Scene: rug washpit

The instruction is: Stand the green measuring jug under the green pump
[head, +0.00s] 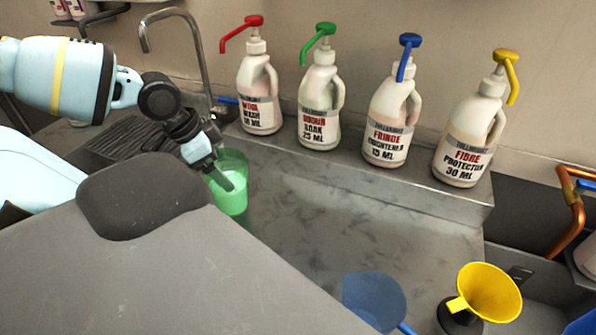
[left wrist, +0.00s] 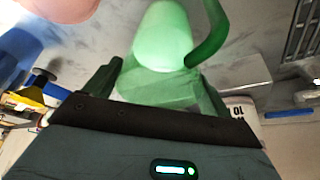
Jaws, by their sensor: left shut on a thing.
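The green measuring jug (head: 233,203) is a translucent green cup at the left of the grey counter, in front of and left of the red-pump bottle. My left gripper (head: 222,180) is shut on it. In the left wrist view the jug (left wrist: 165,38) sits between the fingers, with its curved handle (left wrist: 214,32) at the right. I cannot tell whether its base touches the counter. The green pump (head: 322,33) tops a white bottle (head: 319,100) second from left on the back ledge, right of the jug. My right gripper is not in view.
Bottles with red (head: 258,95), blue (head: 390,120) and yellow (head: 468,135) pumps share the ledge (head: 440,193). A tap (head: 200,50) stands behind my left arm. A blue translucent vessel (head: 374,300) and a yellow funnel-shaped vessel (head: 488,292) are at front right. The middle counter (head: 340,225) is clear.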

